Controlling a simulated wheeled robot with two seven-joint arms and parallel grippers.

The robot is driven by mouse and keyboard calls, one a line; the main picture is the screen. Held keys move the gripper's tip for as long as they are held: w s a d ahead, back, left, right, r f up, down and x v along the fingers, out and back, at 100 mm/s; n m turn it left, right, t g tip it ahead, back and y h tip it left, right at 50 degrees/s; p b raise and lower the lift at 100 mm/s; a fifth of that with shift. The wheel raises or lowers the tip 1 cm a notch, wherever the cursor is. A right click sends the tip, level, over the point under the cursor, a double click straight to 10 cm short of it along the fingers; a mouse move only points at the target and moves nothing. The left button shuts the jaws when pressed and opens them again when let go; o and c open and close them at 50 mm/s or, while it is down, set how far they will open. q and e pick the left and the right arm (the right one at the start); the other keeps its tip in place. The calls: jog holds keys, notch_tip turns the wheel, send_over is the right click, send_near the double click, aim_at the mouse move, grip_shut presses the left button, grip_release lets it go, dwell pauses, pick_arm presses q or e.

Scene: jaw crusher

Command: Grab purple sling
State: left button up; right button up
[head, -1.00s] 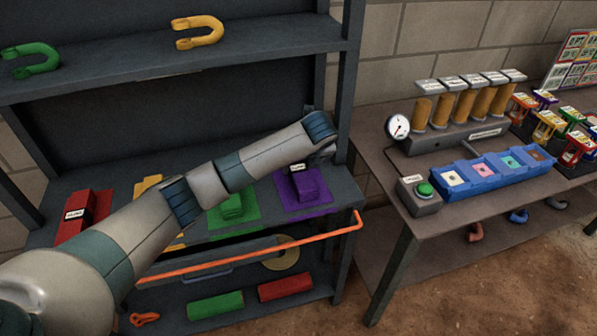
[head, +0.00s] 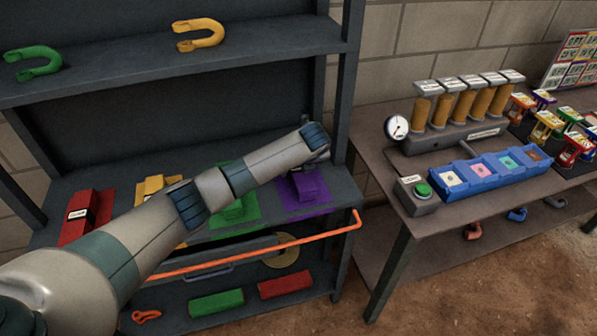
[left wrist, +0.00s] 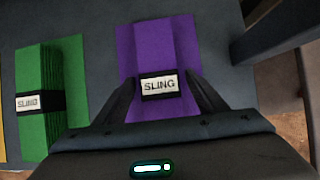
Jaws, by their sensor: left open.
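The purple sling (head: 307,186) is a folded bundle on a purple mat on the rack's middle shelf. In the left wrist view the purple sling (left wrist: 158,52) lies ahead of the gripper, with a white "SLING" label on a black band. My left gripper (left wrist: 158,84) is open, its two dark fingers on either side of the labelled part. I cannot tell whether they touch it. In the head view the left gripper (head: 318,155) is over the sling and mostly hidden by my arm. My right gripper is not in view.
The green sling (left wrist: 40,95) lies close to the left of the purple one. Yellow (head: 158,188) and red (head: 88,212) slings lie farther left. An orange bar (head: 260,247) runs along the shelf front. A rack post (head: 345,90) stands close right.

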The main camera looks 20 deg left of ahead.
pick_arm(q)
jog(key=shift+w+f, duration=0.1)
jog(key=shift+f, duration=0.15)
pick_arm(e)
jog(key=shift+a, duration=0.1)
pick_arm(q)
jog(key=shift+r, duration=0.1)
jog(key=c, duration=1.5)
